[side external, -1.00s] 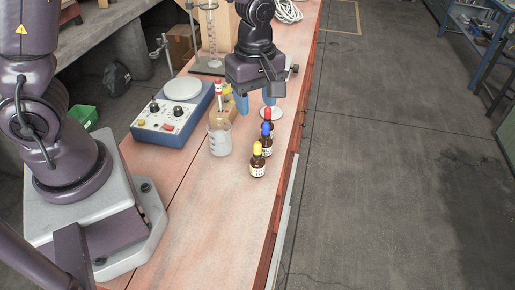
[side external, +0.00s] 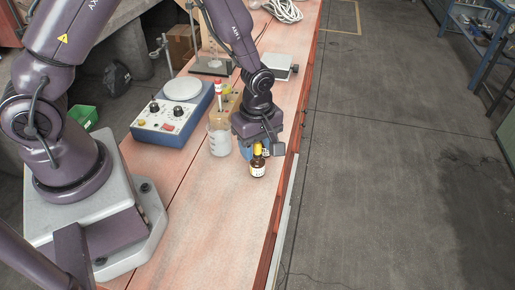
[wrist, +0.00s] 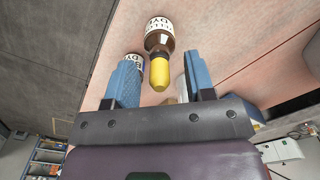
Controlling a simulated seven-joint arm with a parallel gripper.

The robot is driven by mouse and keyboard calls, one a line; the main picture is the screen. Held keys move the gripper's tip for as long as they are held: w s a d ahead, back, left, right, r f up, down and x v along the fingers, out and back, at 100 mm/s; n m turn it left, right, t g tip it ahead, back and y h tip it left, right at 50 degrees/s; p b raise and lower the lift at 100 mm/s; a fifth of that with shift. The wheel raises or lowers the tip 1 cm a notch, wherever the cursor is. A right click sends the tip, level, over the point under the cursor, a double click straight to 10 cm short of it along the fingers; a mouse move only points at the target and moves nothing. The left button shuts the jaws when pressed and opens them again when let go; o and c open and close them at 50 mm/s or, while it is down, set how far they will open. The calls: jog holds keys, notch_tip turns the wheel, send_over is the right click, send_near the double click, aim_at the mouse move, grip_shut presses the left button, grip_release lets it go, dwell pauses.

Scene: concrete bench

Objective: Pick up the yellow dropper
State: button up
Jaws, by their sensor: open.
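The yellow dropper (side external: 258,149) tops an upright brown dye bottle (side external: 258,170) on the bench. In the wrist view the yellow dropper (wrist: 160,73) and its bottle (wrist: 160,38) lie in the gap between my blue fingers, nearer the left one in the picture. My gripper (side external: 250,153) is low over the bench, close to the dropper, with jaws open and nothing held. Contact with the dropper cannot be made out. A second labelled bottle (wrist: 134,62) shows partly behind the left finger in the wrist view.
A glass beaker (side external: 220,143) stands just left of my gripper. A blue stirrer or hotplate unit (side external: 172,122) is further left. A small scale (side external: 280,66) and a stand (side external: 210,68) are behind. The bench front is clear; its right edge is close.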

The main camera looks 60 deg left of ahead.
jog(key=shift+f, duration=0.3)
jog(key=c, duration=0.7)
notch_tip(320, 180, up, 15)
dwell(0.8)
